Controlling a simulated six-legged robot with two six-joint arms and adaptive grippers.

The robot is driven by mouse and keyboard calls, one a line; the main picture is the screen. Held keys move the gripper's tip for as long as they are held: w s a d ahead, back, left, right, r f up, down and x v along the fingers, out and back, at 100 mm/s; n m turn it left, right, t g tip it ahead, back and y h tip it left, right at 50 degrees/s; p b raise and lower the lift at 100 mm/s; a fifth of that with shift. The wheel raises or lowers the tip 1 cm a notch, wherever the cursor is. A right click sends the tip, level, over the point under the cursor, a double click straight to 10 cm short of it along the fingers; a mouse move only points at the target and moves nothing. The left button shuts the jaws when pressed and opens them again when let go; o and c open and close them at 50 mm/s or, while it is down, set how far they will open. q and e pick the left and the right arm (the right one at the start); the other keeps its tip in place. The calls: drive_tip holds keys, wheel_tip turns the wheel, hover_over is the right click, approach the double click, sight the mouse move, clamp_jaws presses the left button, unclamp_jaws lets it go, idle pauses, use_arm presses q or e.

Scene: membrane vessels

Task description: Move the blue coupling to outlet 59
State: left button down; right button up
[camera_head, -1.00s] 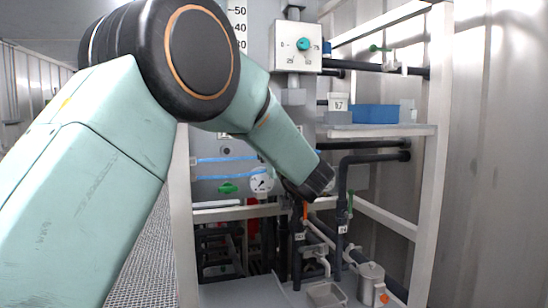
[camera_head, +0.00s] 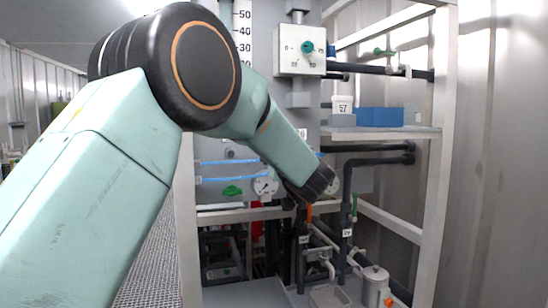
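My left arm (camera_head: 282,150) comes in from the left and crosses the middle of the head view. Its dark end (camera_head: 319,182) is in front of the pipework, beside a round gauge (camera_head: 265,187). No gripper fingers show there. My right gripper is not in view. I cannot make out the blue coupling for certain. A small blue piece (camera_head: 331,50) shows beside the dial box at the upper right, and two blue hoses (camera_head: 225,162) run behind my arm. No label reading 59 is legible; the pipe tags are too small to read.
A white frame with a shelf (camera_head: 385,133) holds a blue bin (camera_head: 381,117) and a white container (camera_head: 342,104) that seems marked 57. A dial box (camera_head: 302,50) hangs above. Black pipes (camera_head: 375,160) fill the frame's right side.

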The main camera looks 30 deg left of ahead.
use_arm(q)
drive_tip(key=shift+p, duration=0.3)
drive_tip(key=shift+p, duration=0.35)
idle(1.2)
drive_tip(key=shift+p, duration=0.35)
drive_tip(key=shift+w+a, duration=0.35)
drive_tip(key=shift+a, duration=0.05)
idle(0.7)
drive_tip(key=c, duration=0.9)
unclamp_jaws()
